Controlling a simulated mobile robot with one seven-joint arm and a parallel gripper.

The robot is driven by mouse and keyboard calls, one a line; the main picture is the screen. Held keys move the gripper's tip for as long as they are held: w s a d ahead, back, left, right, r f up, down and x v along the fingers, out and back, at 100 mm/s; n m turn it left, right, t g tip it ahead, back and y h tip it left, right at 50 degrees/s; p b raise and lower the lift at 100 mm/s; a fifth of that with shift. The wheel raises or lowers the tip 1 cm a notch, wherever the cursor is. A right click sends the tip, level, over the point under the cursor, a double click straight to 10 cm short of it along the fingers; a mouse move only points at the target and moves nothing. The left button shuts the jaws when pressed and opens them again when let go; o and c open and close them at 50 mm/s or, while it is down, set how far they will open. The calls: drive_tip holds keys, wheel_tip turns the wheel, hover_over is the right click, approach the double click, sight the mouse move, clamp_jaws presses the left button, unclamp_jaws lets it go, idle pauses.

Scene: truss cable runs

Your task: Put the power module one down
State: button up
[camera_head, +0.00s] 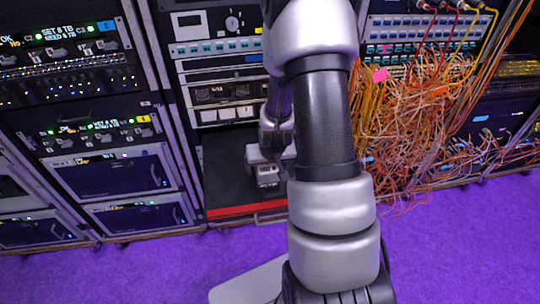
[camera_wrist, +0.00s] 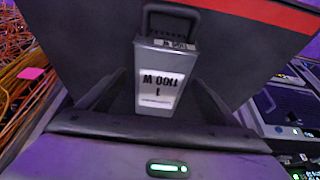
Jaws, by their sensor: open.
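The power module one (camera_wrist: 162,75) is a grey box with a dark handle and a white label reading 1 and 1100 W, upside down in the wrist view. It appears to rest on a dark shelf (camera_wrist: 240,50) with a red front edge. My gripper (camera_wrist: 160,92) is open, with its dark fingers on either side of the module. Whether the fingers touch it is hard to tell. In the head view the module (camera_head: 268,177) shows small on the shelf (camera_head: 225,170), partly hidden by my arm.
Tangled orange cables (camera_head: 410,115) hang from the rack to the right of my arm. Racks with lit units (camera_head: 110,170) stand at the left. The shelf has bare room left of the module in the head view. The purple floor (camera_head: 150,270) in front looks mostly clear.

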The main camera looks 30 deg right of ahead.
drive_tip(key=p+v, duration=0.3)
drive_tip(key=v, duration=1.3)
drive_tip(key=shift+s, duration=0.1)
